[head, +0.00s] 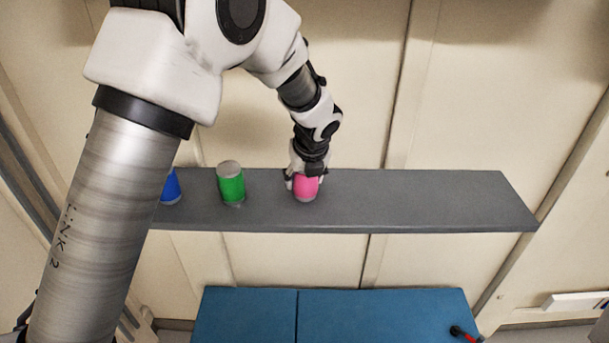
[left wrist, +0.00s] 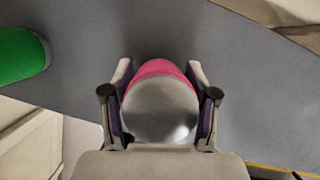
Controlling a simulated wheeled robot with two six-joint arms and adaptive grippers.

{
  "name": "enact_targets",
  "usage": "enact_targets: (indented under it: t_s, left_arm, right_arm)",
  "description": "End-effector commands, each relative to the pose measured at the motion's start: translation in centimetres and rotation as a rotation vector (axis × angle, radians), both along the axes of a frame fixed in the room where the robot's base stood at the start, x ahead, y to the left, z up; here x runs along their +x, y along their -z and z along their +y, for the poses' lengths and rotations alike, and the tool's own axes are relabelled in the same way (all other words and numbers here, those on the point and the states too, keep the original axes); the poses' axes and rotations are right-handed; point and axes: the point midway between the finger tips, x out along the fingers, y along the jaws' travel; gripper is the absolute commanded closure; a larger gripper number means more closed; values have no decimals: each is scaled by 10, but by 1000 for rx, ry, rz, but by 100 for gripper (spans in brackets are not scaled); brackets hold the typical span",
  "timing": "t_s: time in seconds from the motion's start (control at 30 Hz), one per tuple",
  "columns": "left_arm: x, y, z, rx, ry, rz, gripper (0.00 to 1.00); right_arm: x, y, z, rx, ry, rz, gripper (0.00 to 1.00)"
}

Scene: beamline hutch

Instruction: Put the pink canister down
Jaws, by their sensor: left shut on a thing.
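The pink canister (head: 305,187) is at the grey shelf (head: 420,201), near the middle of its length. My left gripper (head: 303,178) is shut on it from above, with a finger on each side. In the left wrist view the pink canister (left wrist: 160,100) sits between the two fingers of my left gripper (left wrist: 160,105), its grey end facing the camera. The canister looks upright. I cannot tell whether its base touches the shelf. My right gripper is not in view.
The shelf is clear to the right. A blue cabinet top (head: 380,315) lies below.

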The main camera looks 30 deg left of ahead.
Motion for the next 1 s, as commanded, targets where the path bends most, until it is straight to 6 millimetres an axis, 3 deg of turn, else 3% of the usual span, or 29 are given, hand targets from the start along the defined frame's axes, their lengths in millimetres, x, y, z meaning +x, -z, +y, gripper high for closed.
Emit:
enact_targets:
  t_s: [0.1,0.13,0.2,0.57,0.67,1.0]
  left_arm:
    - [0,1,0,0,0,0,88]
    - [0,1,0,0,0,0,31]
    - [0,1,0,0,0,0,16]
    - [-1,-3,-1,1,1,0,16]
    - [-4,-16,-4,1,1,-4,16]
    - [-28,-92,-25,1,0,-4,16]
  right_arm:
    - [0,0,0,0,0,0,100]
    - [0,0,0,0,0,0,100]
    - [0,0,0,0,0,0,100]
    - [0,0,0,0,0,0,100]
    - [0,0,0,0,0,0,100]
    - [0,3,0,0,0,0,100]
